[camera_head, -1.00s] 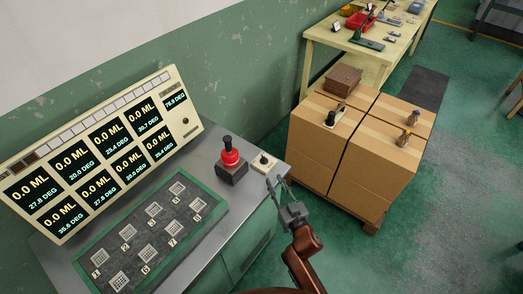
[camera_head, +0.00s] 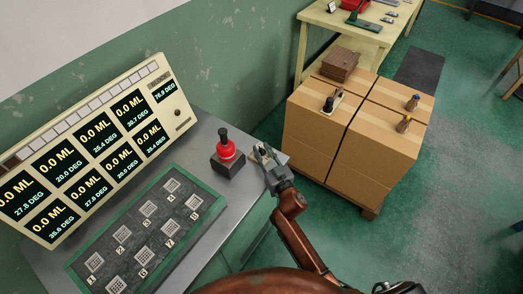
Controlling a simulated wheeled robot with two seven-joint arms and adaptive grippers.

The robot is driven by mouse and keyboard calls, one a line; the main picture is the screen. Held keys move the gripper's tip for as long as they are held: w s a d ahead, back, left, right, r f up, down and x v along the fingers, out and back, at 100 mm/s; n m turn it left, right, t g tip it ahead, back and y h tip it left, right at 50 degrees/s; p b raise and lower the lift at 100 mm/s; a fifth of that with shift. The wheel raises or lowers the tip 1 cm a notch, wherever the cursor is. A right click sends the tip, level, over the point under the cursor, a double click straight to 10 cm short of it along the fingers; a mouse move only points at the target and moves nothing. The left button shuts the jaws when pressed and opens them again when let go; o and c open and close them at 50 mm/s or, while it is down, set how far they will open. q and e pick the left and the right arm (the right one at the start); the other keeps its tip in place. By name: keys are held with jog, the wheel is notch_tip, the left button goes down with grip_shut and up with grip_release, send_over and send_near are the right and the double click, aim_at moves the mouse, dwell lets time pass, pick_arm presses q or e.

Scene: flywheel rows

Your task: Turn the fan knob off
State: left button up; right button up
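A small pale box with a knob on top, which I take for the fan knob (camera_head: 254,157), stands at the right edge of the grey console top. It is mostly covered by my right gripper (camera_head: 267,153). The gripper reaches in from the lower right, with its fingers spread apart over the box. I cannot tell whether the fingers touch the knob, and the knob's setting is hidden. My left gripper is not in view.
A red and black knob on a dark base (camera_head: 227,158) stands close left of my gripper. A tilted display panel (camera_head: 185,127) and a green-rimmed board with numbered grilles (camera_head: 150,262) lie further left. Cardboard boxes (camera_head: 320,135) stand to the right, past a gap of floor.

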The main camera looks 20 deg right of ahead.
jog(key=shift+w+a, duration=0.1)
grip_shut()
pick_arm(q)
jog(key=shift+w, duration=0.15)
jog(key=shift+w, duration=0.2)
